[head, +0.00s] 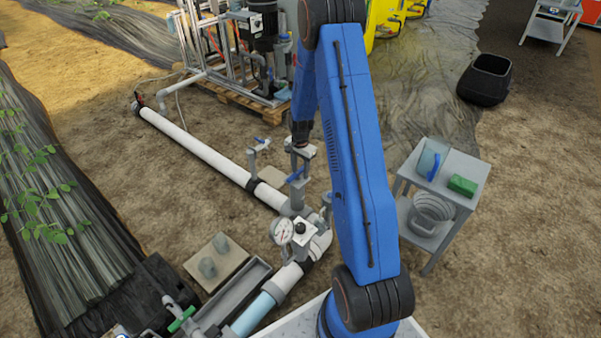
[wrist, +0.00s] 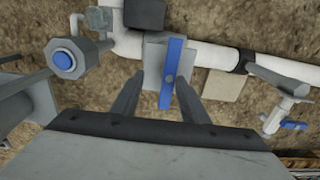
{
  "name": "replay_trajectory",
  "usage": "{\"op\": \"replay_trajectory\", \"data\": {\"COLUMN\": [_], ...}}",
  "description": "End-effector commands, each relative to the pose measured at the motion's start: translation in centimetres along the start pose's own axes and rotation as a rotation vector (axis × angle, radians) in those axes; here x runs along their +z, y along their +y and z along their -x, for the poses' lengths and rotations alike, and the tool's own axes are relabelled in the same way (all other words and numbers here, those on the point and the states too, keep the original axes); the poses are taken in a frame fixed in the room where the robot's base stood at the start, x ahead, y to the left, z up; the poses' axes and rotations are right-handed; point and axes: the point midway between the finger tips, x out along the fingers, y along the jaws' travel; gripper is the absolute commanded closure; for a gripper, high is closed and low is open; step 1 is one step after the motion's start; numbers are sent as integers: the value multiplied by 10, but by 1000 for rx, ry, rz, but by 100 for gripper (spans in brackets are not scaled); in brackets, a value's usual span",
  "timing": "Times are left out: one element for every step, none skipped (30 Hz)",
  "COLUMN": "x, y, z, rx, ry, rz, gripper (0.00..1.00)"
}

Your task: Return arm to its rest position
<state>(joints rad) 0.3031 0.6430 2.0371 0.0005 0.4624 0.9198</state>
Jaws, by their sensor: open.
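My gripper (wrist: 160,82) is open, and its two fingers point towards a valve with a blue lever handle (wrist: 174,62). In the wrist view the handle lies across the gap between the fingers, and I cannot tell whether they touch it. In the head view my blue arm (head: 355,150) rises from the base, bends at the top, and reaches down to my gripper (head: 301,152). The gripper is just above the same blue-handled valve (head: 296,175) on the pipework. Part of the pipe behind the arm is hidden.
A white pipe (head: 205,152) runs diagonally on the soil, with a smaller blue-handled tap (head: 262,143) on it. A pressure gauge (head: 281,231) stands at the front. A pump skid stands behind.

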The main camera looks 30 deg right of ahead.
Motion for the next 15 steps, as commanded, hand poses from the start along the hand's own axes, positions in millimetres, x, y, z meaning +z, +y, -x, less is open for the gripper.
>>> {"op": "replay_trajectory", "data": {"x": [0,0,0,0,0,0,0,0,0,0,0,0,1,2,4], "y": [0,0,0,-1,-1,-1,-1,-1,-1,-1,-1,-1,-2,-2,-2], "z": [0,0,0,0,0,0,0,0,0,0,1,3,6,8,14], "rx": [0,0,0,0,0,0,0,0,0,-1,-1,-2,-3,-5,-7], "ry": [0,0,0,0,0,0,0,0,0,1,1,2,3,4,6], "rz": [0,0,0,0,0,1,1,1,1,1,2,5,8,12,21], "gripper": [59,59,59,59,59,59,59,59,59,59,59,59,59,59,59]}}
